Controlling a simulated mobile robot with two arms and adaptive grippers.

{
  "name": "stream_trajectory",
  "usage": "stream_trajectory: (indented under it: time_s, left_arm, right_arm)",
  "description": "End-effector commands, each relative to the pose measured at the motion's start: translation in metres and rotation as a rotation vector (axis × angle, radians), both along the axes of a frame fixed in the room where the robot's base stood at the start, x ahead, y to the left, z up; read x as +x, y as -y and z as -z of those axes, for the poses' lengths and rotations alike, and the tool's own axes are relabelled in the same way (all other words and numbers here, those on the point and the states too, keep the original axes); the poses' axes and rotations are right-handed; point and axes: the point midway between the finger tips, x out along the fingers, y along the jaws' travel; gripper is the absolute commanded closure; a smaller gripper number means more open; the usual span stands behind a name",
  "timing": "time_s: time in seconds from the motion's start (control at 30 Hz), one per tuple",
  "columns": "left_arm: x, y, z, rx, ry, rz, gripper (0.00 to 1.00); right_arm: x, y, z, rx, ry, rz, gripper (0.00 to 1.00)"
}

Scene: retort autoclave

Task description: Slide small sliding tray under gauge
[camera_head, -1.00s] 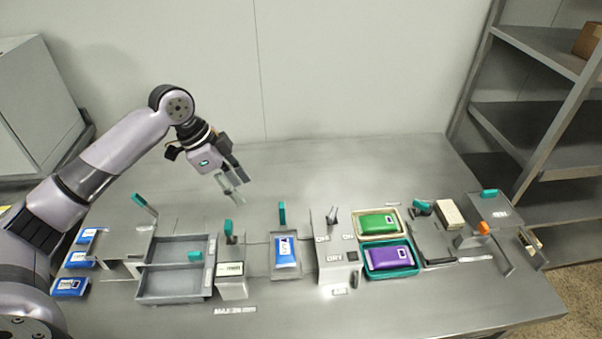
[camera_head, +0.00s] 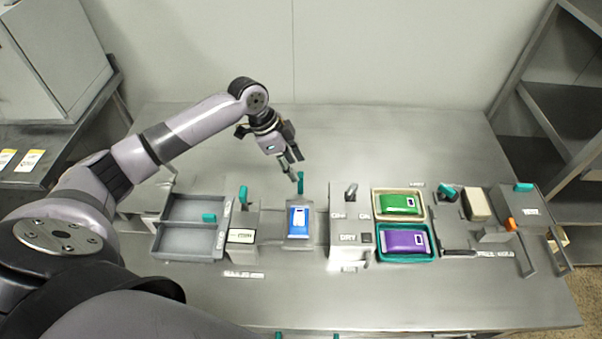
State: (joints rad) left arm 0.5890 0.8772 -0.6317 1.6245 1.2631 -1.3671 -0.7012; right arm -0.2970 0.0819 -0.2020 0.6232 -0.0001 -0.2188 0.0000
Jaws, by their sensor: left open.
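A small grey tray (camera_head: 299,237) in the middle of the bench carries a blue pouch (camera_head: 298,217). An upright teal handle (camera_head: 300,183) stands at its back end. My left gripper (camera_head: 295,172) is open, just behind and above this handle, with its fingers pointing down; I cannot tell whether they touch it. A grey box with a white label (camera_head: 241,236) stands left of the tray. A grey block marked DRY (camera_head: 348,252) stands to its right. I cannot tell which part is the gauge. My right gripper is not in view.
A two-compartment grey tray (camera_head: 190,242) with a teal handle lies at left. A beige tray with a green pouch (camera_head: 400,203) and a teal tray with a purple pouch (camera_head: 403,243) lie right. The back of the bench (camera_head: 400,140) is clear.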

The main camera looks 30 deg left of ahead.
Motion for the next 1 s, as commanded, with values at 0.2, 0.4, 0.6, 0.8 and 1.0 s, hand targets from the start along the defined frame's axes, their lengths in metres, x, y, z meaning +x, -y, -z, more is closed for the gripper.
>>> stream_trajectory:
  time_s: [0.2,0.4,0.6,0.8,1.0]
  left_arm:
    - [0.006,0.013,0.034,-0.002,-0.002,-0.001,0.57]
    - [0.009,0.018,0.049,0.0,0.0,-0.001,0.57]
    - [0.009,0.019,0.051,0.0,0.001,0.0,0.57]
    - [0.009,0.019,0.051,0.0,0.001,0.0,0.63]
    - [0.009,0.019,0.051,0.0,0.0,-0.001,0.77]
  right_arm:
    - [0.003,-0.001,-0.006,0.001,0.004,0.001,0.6]
    - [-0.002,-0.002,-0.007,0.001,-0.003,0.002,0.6]
    - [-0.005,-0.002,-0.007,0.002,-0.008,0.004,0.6]
    - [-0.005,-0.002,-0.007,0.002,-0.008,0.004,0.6]
    - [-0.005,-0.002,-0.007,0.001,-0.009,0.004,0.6]
